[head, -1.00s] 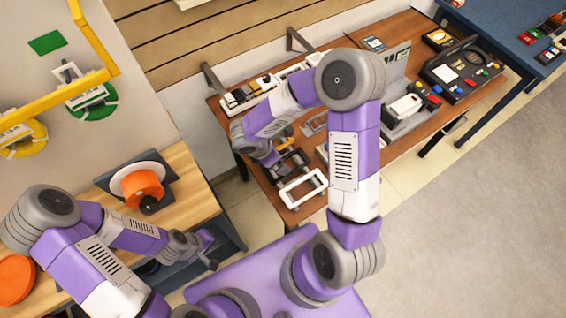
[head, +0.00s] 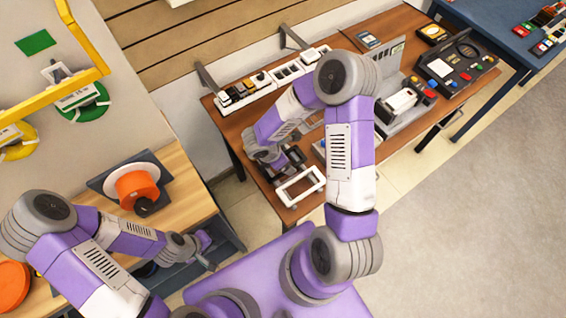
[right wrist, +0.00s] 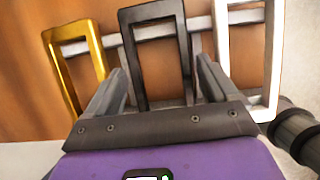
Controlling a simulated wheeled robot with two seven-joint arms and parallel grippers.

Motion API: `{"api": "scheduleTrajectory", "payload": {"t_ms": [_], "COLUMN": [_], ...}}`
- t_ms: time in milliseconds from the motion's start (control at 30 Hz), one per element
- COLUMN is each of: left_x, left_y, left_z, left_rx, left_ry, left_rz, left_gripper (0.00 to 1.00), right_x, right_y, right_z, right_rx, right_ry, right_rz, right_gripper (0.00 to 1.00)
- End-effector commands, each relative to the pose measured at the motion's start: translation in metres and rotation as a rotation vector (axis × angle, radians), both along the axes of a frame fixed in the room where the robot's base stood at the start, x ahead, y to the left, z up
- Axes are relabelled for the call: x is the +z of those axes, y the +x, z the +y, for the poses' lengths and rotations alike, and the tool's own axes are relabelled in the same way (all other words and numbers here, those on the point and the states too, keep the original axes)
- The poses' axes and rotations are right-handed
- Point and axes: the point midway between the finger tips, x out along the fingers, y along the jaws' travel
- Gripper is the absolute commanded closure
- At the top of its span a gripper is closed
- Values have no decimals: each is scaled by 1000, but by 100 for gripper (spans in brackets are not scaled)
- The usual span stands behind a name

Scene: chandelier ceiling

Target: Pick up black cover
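The black cover, a dark rectangular frame (right wrist: 158,58), lies across a pale bar in the right wrist view, between a gold frame (right wrist: 75,75) and a white frame (right wrist: 245,45). My right gripper (right wrist: 160,68) is open, with one finger on each side of the black frame and gaps visible. In the head view my right arm partly hides the black frame; the white frame (head: 300,187) shows at the table's front edge. My left gripper (head: 209,252) is open and empty, beside the left wooden bench.
The brown table (head: 232,122) also holds a white rack (head: 245,94) of small parts, a grey device (head: 402,102) and a black control panel (head: 455,62). An orange spool (head: 136,187) stands on the left bench. Floor at right is clear.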

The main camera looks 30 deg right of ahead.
Motion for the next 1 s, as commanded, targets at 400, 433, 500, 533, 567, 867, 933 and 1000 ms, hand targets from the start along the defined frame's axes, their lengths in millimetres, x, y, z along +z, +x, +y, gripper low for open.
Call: {"api": "scheduleTrajectory", "payload": {"t_ms": [400,433,500,533,567,867,933,1000], "left_x": [0,0,1,1,2,15,18,20], "left_y": [0,0,0,0,0,0,0,0], "left_z": [0,0,0,0,0,0,0,0], "left_rx": [0,0,0,0,0,0,0,0], "left_ry": [0,0,0,0,0,0,0,0], "left_rz": [0,0,0,0,0,0,0,0], "left_gripper": [100,100,100,100,100,100,100,100], "right_x": [0,0,2,4,7,65,78,88], "right_y": [0,0,0,0,1,1,1,0], "right_z": [0,0,0,0,0,0,0,0], "right_rx": [0,0,0,1,0,-1,-1,-1], "right_ry": [0,0,-1,-1,-1,-2,-2,-2], "right_rz": [0,0,-1,-2,-2,-5,-4,-3], "right_gripper": [56,56,56,56,56,56,56,56]}}
